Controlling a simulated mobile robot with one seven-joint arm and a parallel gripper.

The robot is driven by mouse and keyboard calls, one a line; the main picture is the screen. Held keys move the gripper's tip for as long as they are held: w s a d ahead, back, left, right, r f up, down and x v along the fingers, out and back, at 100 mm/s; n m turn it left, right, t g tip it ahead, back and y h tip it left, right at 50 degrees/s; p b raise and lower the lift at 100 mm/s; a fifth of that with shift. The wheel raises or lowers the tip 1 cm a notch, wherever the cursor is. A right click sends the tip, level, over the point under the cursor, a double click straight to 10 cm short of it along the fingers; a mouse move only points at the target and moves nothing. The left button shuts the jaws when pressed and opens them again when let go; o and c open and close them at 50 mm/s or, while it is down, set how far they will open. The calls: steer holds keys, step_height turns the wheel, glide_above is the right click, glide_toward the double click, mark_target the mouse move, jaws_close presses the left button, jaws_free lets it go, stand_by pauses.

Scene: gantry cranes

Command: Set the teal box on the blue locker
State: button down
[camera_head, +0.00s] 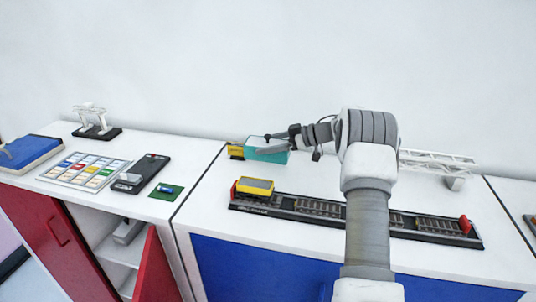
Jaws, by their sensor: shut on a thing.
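The teal box (266,155) is at the back left of the white top of the blue locker (215,194). My gripper (264,144) is shut on the teal box from the right side. The box looks level, but I cannot tell whether its underside touches the locker top. Part of the box is hidden behind the fingers. The locker's blue front (265,270) shows below the top.
A yellow block (236,151) is just left of the teal box. A track (318,207) with a yellow wagon (254,186) lies in front. A white lattice boom (437,161) is at right. A red locker (60,235) with an open door stands left.

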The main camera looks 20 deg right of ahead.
steer(key=shift+w+d+f, duration=0.15)
steer(key=shift+w+f, duration=0.05)
steer(key=shift+w, duration=0.2)
steer(key=shift+f, duration=2)
steer(key=shift+f, duration=0.2)
jaws_free()
